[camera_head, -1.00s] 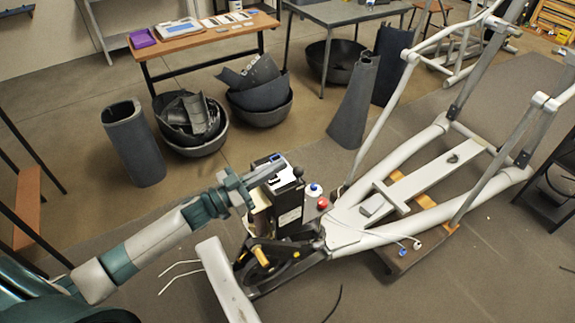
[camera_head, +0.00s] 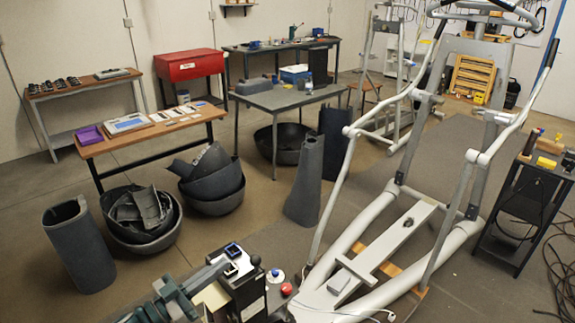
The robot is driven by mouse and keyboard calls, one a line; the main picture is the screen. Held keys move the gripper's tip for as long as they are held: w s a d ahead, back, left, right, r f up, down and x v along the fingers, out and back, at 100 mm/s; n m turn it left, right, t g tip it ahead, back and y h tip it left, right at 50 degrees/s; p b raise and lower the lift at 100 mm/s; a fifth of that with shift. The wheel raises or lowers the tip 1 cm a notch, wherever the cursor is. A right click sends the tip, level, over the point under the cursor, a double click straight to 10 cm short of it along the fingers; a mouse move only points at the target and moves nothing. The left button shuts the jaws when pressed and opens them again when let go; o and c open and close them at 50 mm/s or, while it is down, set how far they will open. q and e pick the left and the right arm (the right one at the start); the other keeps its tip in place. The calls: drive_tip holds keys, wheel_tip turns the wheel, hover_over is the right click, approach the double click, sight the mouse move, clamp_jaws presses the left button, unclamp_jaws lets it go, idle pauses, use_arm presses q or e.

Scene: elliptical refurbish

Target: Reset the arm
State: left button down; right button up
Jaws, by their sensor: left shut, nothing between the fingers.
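My left arm (camera_head: 160,308) comes in at the bottom edge, left of centre, with green and dark parts. My left gripper (camera_head: 212,270) is shut and empty. In the picture it lies beside the top of a black upright box (camera_head: 245,285) at the front of a grey elliptical machine (camera_head: 385,250). I cannot tell whether it touches the box. The lower part of the arm is cut off by the frame. My right gripper is not in view.
A white-and-blue knob (camera_head: 275,275) and a red knob (camera_head: 286,289) sit beside the box. Dark bowls (camera_head: 212,190) and curved shells (camera_head: 78,245) stand on the floor at left. A wooden table (camera_head: 150,138) stands behind them. A black side table (camera_head: 520,215) stands at right.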

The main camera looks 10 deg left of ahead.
use_arm(q)
drive_tip(key=s+d+f+n+g+y, duration=0.25)
drive_tip(key=s+f+n+y, duration=0.35)
drive_tip(key=s+f+y, duration=0.5)
drive_tip(key=s+d+f+g, duration=0.1)
drive_tip(key=s+f+g, duration=0.15)
drive_tip(key=s, duration=0.45)
drive_tip(key=s+d+f+m+g, duration=0.1)
drive_tip(key=s+f+g, duration=0.1)
drive_tip(key=s+g, duration=0.35)
drive_tip(key=s+d+f+g, duration=0.1)
drive_tip(key=s+f+g, duration=0.1)
drive_tip(key=s, duration=0.6)
wheel_tip(320, 180, down, 30)
drive_tip(key=s+b, duration=0.1)
drive_tip(key=b, duration=0.2)
drive_tip(key=s+a+f+g+b, duration=0.1)
drive_tip(key=s+f, duration=0.8)
drive_tip(key=f, duration=0.1)
drive_tip(key=s+a+f+g+b, duration=0.1)
drive_tip(key=s+a+f, duration=0.1)
drive_tip(key=s+f, duration=0.7)
wheel_tip(320, 180, down, 2)
drive_tip(key=shift+s+a+f+y, duration=0.1)
drive_tip(key=shift+s+a+y, duration=0.2)
drive_tip(key=shift+y, duration=0.1)
